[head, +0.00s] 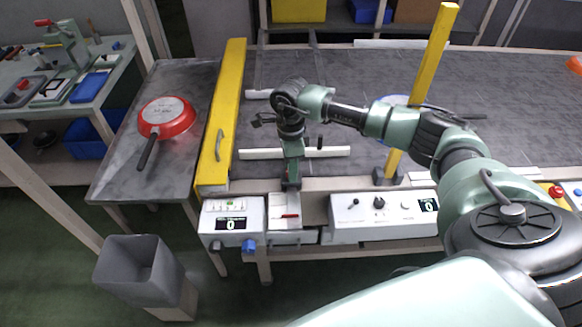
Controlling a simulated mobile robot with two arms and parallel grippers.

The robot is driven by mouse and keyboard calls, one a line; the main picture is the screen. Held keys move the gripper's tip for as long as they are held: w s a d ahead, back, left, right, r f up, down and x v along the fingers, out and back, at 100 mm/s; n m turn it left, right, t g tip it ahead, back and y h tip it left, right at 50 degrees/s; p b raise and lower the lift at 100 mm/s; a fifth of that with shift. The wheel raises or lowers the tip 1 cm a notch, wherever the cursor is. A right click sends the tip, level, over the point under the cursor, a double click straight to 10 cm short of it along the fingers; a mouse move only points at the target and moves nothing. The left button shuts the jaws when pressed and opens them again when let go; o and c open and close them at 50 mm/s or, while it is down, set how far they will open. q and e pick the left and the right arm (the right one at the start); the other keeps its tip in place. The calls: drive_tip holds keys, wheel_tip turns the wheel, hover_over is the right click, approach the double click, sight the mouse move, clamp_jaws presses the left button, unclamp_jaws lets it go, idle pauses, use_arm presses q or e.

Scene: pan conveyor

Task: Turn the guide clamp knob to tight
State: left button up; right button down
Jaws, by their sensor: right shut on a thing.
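My right gripper (291,186) points down at the front edge of the conveyor, over a small white plate (284,201) with a red mark on it. It is shut on what appears to be the guide clamp knob, which the fingers mostly hide. I cannot read the knob's angle. A dark grey conveyor belt (400,80) lies behind, with white guide strips (330,152) near the gripper. My left gripper is not in view.
A white box with a display reading 0 (232,222) stands left of the plate, and a control panel (383,215) stands right. A yellow beam (222,115) and yellow post (424,90) rise nearby. A red pan (168,117) lies on the left table.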

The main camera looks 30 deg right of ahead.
drive_tip(key=shift+m, duration=0.3)
drive_tip(key=m+b, duration=0.1)
drive_tip(key=m, duration=0.2)
drive_tip(key=m+b, duration=0.1)
drive_tip(key=m, duration=0.3)
drive_tip(key=m+b, duration=0.1)
drive_tip(key=m, duration=0.4)
drive_tip(key=shift+d+r+m+t, duration=0.1)
drive_tip(key=shift+m+t, duration=0.2)
drive_tip(key=shift+m, duration=1.5)
drive_tip(key=shift+w, duration=0.1)
drive_tip(key=c, duration=1.1)
unclamp_jaws()
